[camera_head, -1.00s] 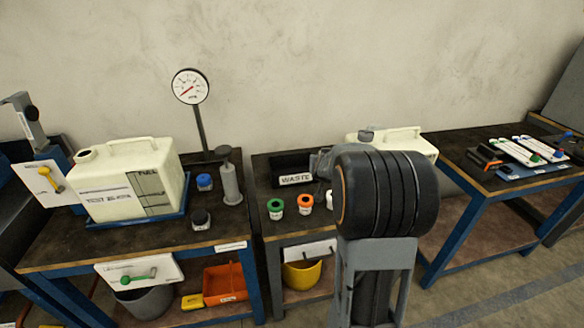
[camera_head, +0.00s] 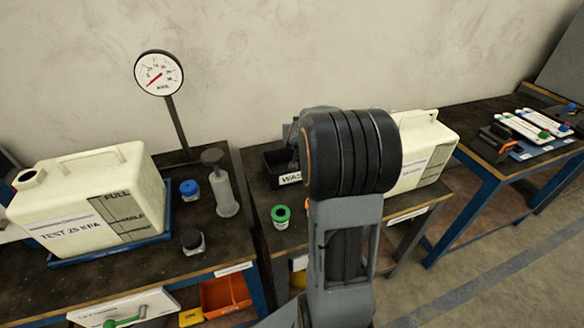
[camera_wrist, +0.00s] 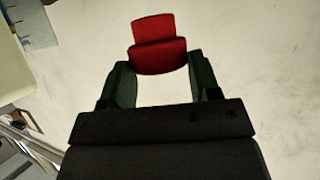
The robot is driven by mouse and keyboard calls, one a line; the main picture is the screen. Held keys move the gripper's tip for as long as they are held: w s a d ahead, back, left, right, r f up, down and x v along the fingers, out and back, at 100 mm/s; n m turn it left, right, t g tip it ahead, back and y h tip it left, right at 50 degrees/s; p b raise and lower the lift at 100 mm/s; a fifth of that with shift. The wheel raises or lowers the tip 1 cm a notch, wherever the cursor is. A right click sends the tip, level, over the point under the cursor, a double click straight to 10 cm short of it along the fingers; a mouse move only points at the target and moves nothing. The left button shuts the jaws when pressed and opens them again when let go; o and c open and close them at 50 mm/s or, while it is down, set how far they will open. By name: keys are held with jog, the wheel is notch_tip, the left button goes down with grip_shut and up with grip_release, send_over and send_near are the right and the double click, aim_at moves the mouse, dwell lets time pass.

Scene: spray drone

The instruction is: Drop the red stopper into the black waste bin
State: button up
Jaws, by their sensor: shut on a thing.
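The red stopper (camera_wrist: 157,45) is held between the two green fingertips of my gripper (camera_wrist: 160,67) in the wrist view, against a pale wall background. My gripper is shut on it. In the head view, the stopper does not show and my gripper is mostly hidden behind my own dark arm link. The black waste bin (camera_head: 274,168) stands on the middle table, left of my arm, with a white label partly reading "WAS". My arm covers its right part. I cannot tell from the head view how far the stopper is from the bin.
A green-ringed jar (camera_head: 281,216) stands in front of the bin. A large cream tank (camera_head: 90,200), a blue-capped jar (camera_head: 189,190), a dark-capped jar (camera_head: 193,241) and a gauge (camera_head: 158,73) are on the left. Another cream tank (camera_head: 425,155) stands behind my arm on the right.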

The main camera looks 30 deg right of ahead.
notch_tip(320, 180, down, 5)
jog(key=b, duration=0.4)
jog(key=shift+r, duration=0.2)
jog(key=o, duration=1)
jog(key=shift+s+r, duration=0.1)
jog(key=p+v, duration=0.5)
jog(key=v, duration=0.8)
jog(key=shift+s+a, duration=0.25)
